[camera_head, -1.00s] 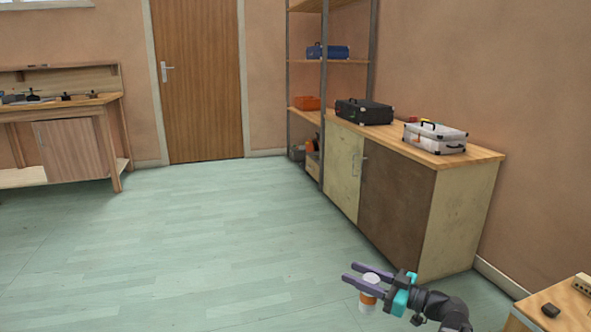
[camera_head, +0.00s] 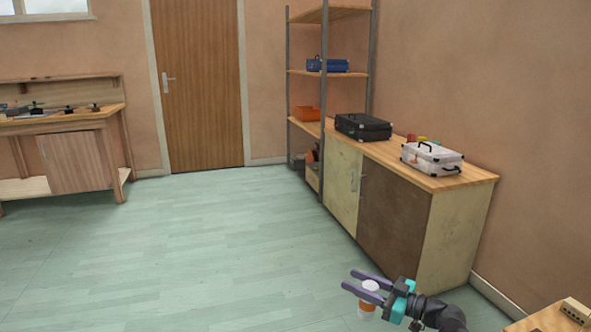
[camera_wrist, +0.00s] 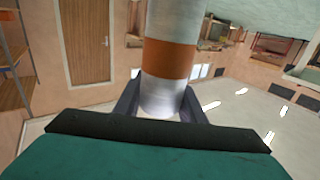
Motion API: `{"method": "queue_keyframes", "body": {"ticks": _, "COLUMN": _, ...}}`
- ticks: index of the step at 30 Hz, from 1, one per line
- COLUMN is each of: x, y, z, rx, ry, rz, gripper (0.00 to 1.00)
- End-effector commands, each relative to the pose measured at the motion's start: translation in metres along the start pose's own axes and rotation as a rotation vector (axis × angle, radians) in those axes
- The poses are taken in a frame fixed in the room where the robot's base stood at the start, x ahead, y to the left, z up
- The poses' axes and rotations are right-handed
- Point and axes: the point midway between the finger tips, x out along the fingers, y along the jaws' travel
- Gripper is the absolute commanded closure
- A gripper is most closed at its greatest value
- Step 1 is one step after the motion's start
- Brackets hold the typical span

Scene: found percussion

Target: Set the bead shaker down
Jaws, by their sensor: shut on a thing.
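The bead shaker (camera_head: 368,301) is a white cylinder with an orange band. My gripper (camera_head: 366,287) is shut on it and holds it upright over the floor, at the lower right of the head view. In the wrist view the bead shaker (camera_wrist: 168,60) stands large between the two fingers of my gripper (camera_wrist: 160,105). Its far end runs out of the top of that view.
A cabinet with a wooden worktop (camera_head: 465,181) stands to the right, bearing a black case (camera_head: 363,127) and a silver case (camera_head: 432,158). A wooden surface (camera_head: 540,322) shows at the lower right corner. The green floor (camera_head: 200,250) is clear. A workbench (camera_head: 75,122) stands at far left.

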Motion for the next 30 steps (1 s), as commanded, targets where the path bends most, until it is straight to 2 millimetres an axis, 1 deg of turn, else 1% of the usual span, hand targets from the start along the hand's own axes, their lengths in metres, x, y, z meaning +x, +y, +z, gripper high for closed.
{"method": "queue_keyframes", "body": {"ticks": 1, "x": 0.0, "y": 0.0, "z": -0.012, "rx": 0.0, "ry": 0.001, "rz": 0.0, "gripper": 1.0}}
{"method": "queue_keyframes", "body": {"ticks": 30, "x": 0.0, "y": 0.0, "z": -0.101, "rx": 0.0, "ry": 0.001, "rz": 0.0, "gripper": 1.0}}
